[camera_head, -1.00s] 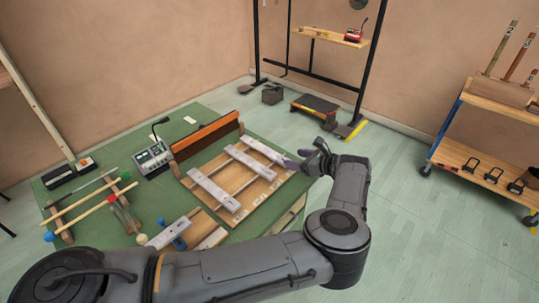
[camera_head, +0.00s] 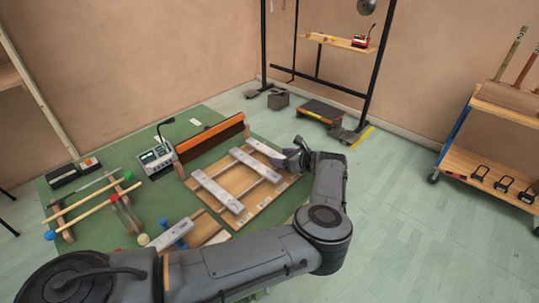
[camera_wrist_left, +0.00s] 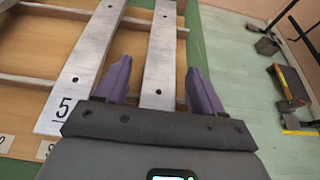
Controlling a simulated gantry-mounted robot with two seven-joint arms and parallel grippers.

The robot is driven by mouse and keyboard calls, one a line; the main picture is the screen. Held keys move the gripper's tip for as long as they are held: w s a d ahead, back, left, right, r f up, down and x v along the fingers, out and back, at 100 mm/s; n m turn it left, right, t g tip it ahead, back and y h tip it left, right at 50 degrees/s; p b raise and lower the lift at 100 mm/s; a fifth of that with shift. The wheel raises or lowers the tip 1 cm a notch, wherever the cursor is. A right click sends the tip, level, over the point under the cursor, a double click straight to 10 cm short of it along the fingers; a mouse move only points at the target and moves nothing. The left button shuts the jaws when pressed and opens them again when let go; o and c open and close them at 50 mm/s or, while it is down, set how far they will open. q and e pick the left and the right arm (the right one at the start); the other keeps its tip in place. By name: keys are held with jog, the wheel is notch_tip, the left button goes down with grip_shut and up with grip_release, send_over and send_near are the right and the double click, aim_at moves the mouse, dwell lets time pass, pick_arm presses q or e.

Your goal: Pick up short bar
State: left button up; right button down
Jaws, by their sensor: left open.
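Pale metal bars lie side by side on a wooden frame (camera_head: 232,208) on the green table. The rightmost bar (camera_head: 262,149), which looks the shortest, is nearest my left gripper (camera_head: 286,159). In the left wrist view the gripper (camera_wrist_left: 158,68) is open, with one purple finger on each side of a bar (camera_wrist_left: 161,45), seemingly this same one. The jaws hide the bar's near end, and I cannot tell whether the fingers touch it. A neighbouring bar marked 5 (camera_wrist_left: 88,65) lies left of the fingers. My right gripper is not in view.
A long bar (camera_head: 215,190) lies on the frame's left. An orange-brown board (camera_head: 210,138) stands behind, beside a small mixer-like box (camera_head: 155,160). Mallets (camera_head: 88,205) lie at the table's left. Open floor is to the right, with a cart (camera_head: 490,170) beyond.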

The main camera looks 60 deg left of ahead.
pick_arm(q)
jog(key=shift+d, duration=0.1)
jog(key=shift+c, duration=0.9)
jog(key=c, duration=1)
